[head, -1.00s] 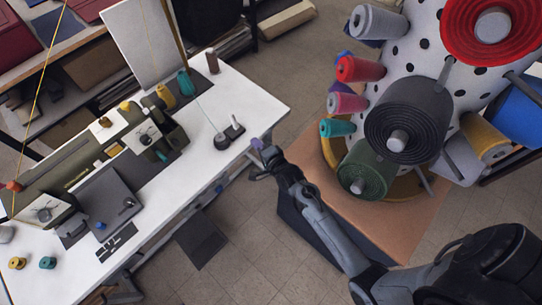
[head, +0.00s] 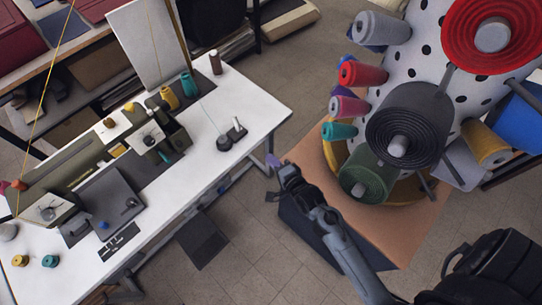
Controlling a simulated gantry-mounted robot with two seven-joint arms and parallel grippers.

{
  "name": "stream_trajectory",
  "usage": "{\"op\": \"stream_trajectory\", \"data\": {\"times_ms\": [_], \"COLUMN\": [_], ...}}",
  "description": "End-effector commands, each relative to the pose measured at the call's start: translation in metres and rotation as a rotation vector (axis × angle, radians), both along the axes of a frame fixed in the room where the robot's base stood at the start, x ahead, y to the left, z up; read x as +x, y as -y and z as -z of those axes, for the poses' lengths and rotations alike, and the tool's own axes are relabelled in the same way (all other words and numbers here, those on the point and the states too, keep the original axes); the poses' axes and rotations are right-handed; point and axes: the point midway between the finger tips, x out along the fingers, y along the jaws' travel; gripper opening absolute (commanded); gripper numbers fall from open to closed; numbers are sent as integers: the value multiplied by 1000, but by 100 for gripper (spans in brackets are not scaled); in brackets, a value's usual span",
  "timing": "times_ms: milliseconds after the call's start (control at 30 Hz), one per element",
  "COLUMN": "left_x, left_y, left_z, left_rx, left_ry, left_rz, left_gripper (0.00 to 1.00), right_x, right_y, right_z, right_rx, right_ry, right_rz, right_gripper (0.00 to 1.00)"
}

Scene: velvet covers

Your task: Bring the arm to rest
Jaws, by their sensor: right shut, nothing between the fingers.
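My right arm comes in from the lower right of the head view. Its gripper (head: 275,170) is shut and empty, in the air over the gap between the white sewing table and the brown board. A small purple thing (head: 272,160) shows at its tip; I cannot tell whether it is part of the finger or something behind it. My left gripper is not in view.
A white table (head: 245,95) with a sewing machine (head: 70,170) and thread spools fills the left. A dotted stand with large rolls, including a black roll (head: 408,122) and a red roll (head: 490,35), stands on a brown board (head: 405,235) at right. Tiled floor lies between.

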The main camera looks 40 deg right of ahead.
Motion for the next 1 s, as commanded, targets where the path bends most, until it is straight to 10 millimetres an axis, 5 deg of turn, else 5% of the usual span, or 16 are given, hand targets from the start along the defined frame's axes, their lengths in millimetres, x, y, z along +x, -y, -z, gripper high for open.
{"op": "stream_trajectory", "data": {"times_ms": [167,333,433,733,1000], "left_x": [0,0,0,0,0], "left_y": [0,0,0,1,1], "left_z": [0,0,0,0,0], "left_rx": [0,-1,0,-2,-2], "left_ry": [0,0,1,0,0], "left_rz": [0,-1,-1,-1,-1], "left_gripper": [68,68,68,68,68], "right_x": [-2,-23,-40,-117,-187], "right_y": [0,1,-8,-40,-44], "right_z": [2,18,-1,-31,-50], "right_rx": [0,-32,-93,-673,-1090], "right_ry": [-4,-44,-56,-429,-677], "right_rz": [0,-28,-89,-480,-949], "right_gripper": [0,0,0,0,0]}}
